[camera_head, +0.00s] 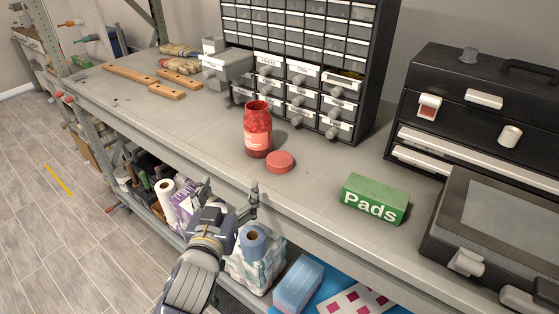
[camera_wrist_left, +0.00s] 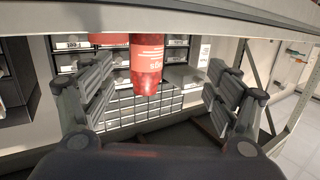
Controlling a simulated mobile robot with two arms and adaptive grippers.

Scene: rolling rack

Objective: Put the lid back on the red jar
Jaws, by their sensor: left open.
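The red jar (camera_head: 257,132) stands upright and open on the grey bench top, with a pale label on its side. Its red lid (camera_head: 280,161) lies flat on the bench just to the right of the jar and nearer the front edge. My left gripper (camera_head: 230,192) is open and empty, in front of the bench edge and apart from both. In the left wrist view the jar (camera_wrist_left: 147,62) appears inverted between and beyond the open fingers, and part of the lid (camera_wrist_left: 108,39) shows beside it. My right gripper is not in view.
A green Pads box (camera_head: 374,199) and a black toolbox (camera_head: 470,95) stand to the right. A drawer cabinet (camera_head: 371,100) is behind the jar. The bench front edge (camera_head: 310,217) lies between my gripper and the lid.

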